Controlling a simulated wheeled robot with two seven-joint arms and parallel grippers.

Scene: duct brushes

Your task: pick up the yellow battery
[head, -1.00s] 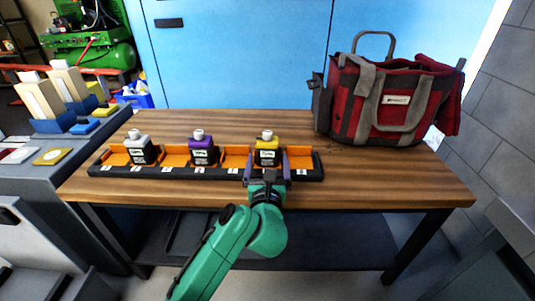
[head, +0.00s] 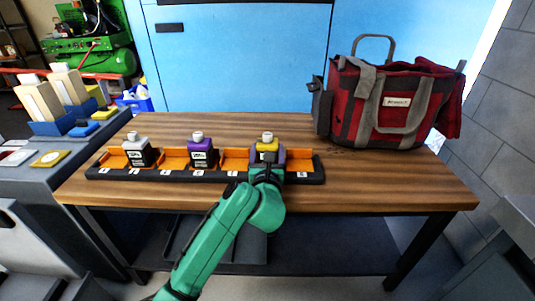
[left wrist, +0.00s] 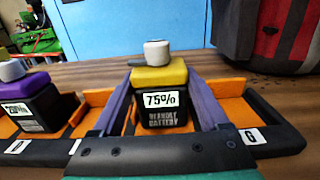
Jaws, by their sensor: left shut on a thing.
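The yellow battery (left wrist: 160,78) has a yellow top, a black body with a 75% label and a pale round knob. It stands upright in an orange slot of the rack; in the head view only its top (head: 267,144) shows above my gripper. My left gripper (head: 267,160) is shut on it, with a purple finger on each side of the battery in the left wrist view (left wrist: 165,105). The lower part of the battery is hidden in the head view. My right gripper is not in view.
The black rack with orange slots (head: 235,160) also holds a purple battery (head: 202,152) and a white-topped battery (head: 138,150) to the left. A red and grey tool bag (head: 385,105) stands at the table's right. The wooden table (head: 400,185) is clear in front of it.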

